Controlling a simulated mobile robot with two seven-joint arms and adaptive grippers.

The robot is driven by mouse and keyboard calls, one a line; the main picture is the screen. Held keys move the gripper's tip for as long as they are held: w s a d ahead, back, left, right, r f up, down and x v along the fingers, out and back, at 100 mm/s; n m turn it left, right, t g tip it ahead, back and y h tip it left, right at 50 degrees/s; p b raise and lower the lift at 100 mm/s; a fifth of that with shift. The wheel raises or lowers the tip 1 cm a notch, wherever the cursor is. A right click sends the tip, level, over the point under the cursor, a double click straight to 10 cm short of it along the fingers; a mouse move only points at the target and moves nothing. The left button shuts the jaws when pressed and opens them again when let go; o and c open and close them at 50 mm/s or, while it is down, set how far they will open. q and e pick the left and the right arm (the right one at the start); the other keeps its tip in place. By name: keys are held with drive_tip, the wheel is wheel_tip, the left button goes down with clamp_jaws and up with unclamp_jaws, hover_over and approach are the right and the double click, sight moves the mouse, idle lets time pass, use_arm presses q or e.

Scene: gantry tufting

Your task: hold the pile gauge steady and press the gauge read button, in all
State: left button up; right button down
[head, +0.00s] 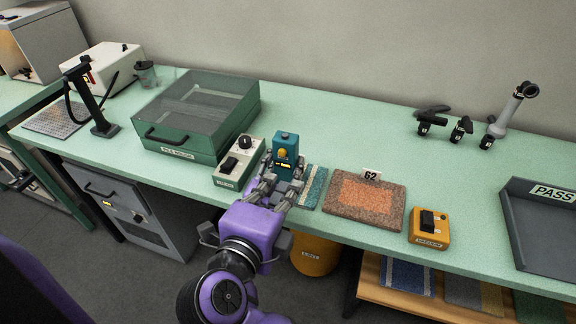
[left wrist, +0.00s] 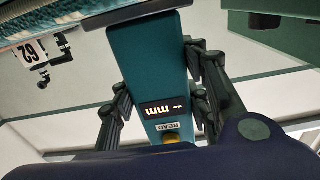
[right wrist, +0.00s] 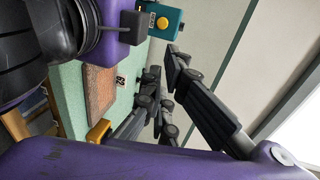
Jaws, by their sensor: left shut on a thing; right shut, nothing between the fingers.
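The pile gauge (head: 287,140) is a teal upright block with a yellow button (head: 282,153) and a small lit display, standing near the counter's front edge by a blue carpet strip (head: 313,187). In the left wrist view, my left gripper (left wrist: 157,65) is shut on the gauge (left wrist: 150,60), a finger on each side. Its READ label shows; the button is partly hidden. My right gripper (right wrist: 163,68) is shut and empty, apart from the gauge (right wrist: 167,24) in its view.
A control box (head: 238,163) stands left of the gauge, beside a green lidded case (head: 180,147). A brown-orange mat (head: 335,207) tagged 62, an orange switch box (head: 429,229) and a PASS tray (head: 520,230) are to the right.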

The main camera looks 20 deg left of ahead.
sight(282, 153)
drive_tip(key=shift+s+a+f+g+y, duration=0.3)
drive_tip(key=shift+s+a+g, duration=0.15)
drive_tip(key=shift+a, duration=0.25)
drive_tip(key=x, duration=1)
drive_tip(key=shift+d+r, duration=0.1)
drive_tip(key=shift+w, duration=0.15)
drive_tip(key=shift+w, duration=0.85)
